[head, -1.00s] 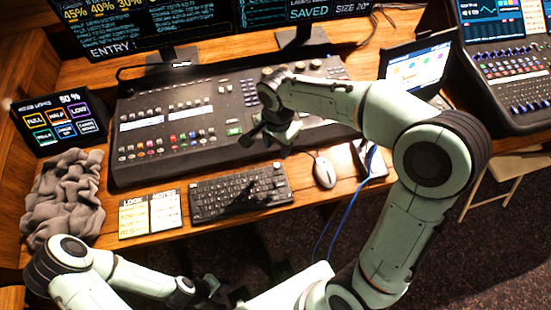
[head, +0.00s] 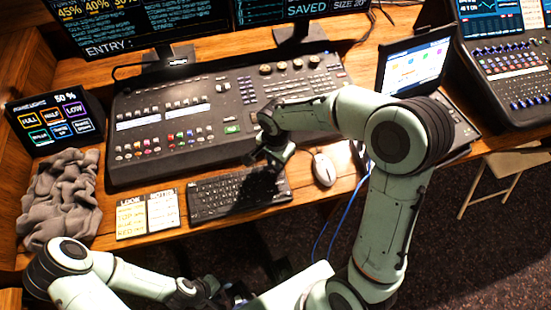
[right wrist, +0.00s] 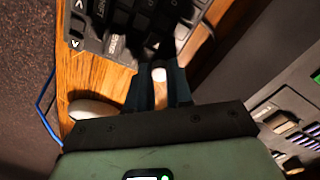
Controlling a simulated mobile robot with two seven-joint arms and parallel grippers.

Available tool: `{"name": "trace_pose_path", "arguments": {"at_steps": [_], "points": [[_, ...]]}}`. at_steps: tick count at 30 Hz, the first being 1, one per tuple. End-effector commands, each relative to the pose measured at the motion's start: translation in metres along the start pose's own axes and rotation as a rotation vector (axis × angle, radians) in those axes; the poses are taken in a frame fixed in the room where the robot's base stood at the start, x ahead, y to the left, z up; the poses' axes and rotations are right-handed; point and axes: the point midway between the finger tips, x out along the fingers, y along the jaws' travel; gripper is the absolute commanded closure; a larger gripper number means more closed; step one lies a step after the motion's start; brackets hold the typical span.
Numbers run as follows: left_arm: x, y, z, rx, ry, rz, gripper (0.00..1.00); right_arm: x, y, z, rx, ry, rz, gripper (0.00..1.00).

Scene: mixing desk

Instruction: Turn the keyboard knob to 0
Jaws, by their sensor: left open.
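The black keyboard (head: 225,197) lies on the desk in front of the mixing console, and its keys also show at the top of the right wrist view (right wrist: 115,25). A small pale round piece (right wrist: 160,74), which looks like the keyboard knob, sits between my right fingertips. My right gripper (head: 264,165) is low over the keyboard's far right corner, pointing down. A narrow gap shows between its fingers; I cannot tell whether they touch the knob. The knob is hidden in the head view. My left gripper (head: 238,293) is open and empty, low in front of the desk.
A white mouse (head: 323,170) lies right of the keyboard, close to my right arm. The mixing console (head: 180,150) stands just behind. Note cards (head: 147,213) and a grey cloth (head: 60,195) lie to the left. A blue cable (head: 340,215) hangs off the desk edge.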

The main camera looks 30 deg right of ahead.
Motion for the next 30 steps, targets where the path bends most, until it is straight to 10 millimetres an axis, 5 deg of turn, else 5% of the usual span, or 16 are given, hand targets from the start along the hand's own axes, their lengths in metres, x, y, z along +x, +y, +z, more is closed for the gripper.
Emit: {"name": "trace_pose_path", "arguments": {"at_steps": [14,30], "points": [[0.002,-0.001,0.001,0.000,-0.001,0.000,0.57,0.000,0.000,0.000,-0.054,0.000,-0.002,1.00],[0.011,-0.005,0.003,-0.002,-0.006,-0.002,0.57,0.000,0.000,0.000,-0.489,0.001,-0.002,1.00]]}}
